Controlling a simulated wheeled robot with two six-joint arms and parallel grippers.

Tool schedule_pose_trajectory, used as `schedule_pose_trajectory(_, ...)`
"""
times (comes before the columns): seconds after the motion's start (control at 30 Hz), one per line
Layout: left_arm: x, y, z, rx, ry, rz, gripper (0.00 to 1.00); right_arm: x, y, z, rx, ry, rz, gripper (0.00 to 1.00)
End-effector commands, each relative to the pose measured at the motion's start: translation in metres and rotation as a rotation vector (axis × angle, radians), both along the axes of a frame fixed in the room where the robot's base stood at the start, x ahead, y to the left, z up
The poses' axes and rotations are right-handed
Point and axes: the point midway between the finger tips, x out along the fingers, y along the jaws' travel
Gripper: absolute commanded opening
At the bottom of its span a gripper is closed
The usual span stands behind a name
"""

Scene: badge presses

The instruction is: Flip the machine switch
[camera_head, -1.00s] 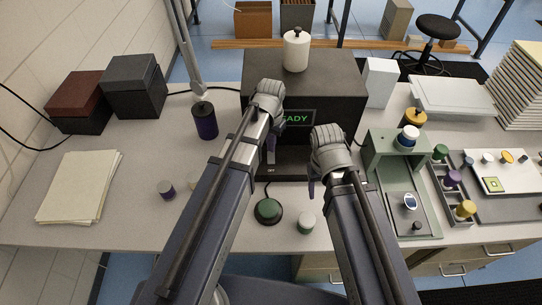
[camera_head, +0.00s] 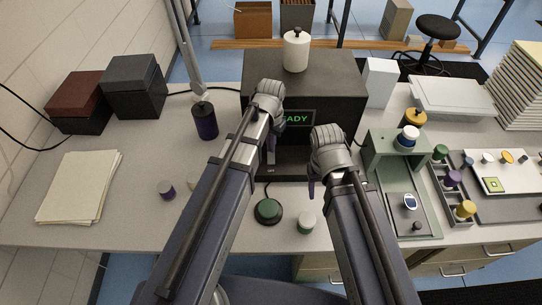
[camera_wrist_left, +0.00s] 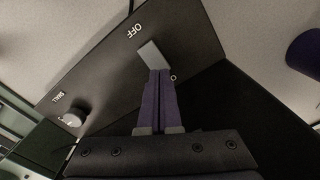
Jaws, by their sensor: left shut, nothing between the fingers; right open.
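The machine is a large black box (camera_head: 348,84) with a green lit display (camera_head: 297,118) whose visible letters read "ADY", the rest hidden by my left arm. In the left wrist view its switch is a light grey lever (camera_wrist_left: 150,53) on a dark panel (camera_wrist_left: 110,75), with the word OFF just above it. My left gripper (camera_wrist_left: 160,74) is shut and empty, its purple fingertips at the lever's lower end; whether they touch cannot be told. It also shows before the machine in the head view (camera_head: 270,157). My right gripper (camera_head: 312,192) is open, right of it.
A grey knob (camera_wrist_left: 74,117) is on the same panel. A green button (camera_head: 268,210) and a small pale-topped cylinder (camera_head: 306,222) are on the table in front. A green press (camera_head: 379,150) stands right. A purple-black cylinder (camera_head: 205,121) and paper stack (camera_head: 80,186) are left.

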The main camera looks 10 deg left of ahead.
Motion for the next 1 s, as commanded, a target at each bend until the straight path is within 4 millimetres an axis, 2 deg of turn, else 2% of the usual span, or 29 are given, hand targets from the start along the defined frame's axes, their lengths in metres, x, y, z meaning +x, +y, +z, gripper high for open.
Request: schedule_pose_trajectory(1.0,0.0000,0.0000,-0.0083,0.000,0.000,0.000,0.00,0.0000,0.0000,-0.0084,0.000,0.000,0.000,0.62)
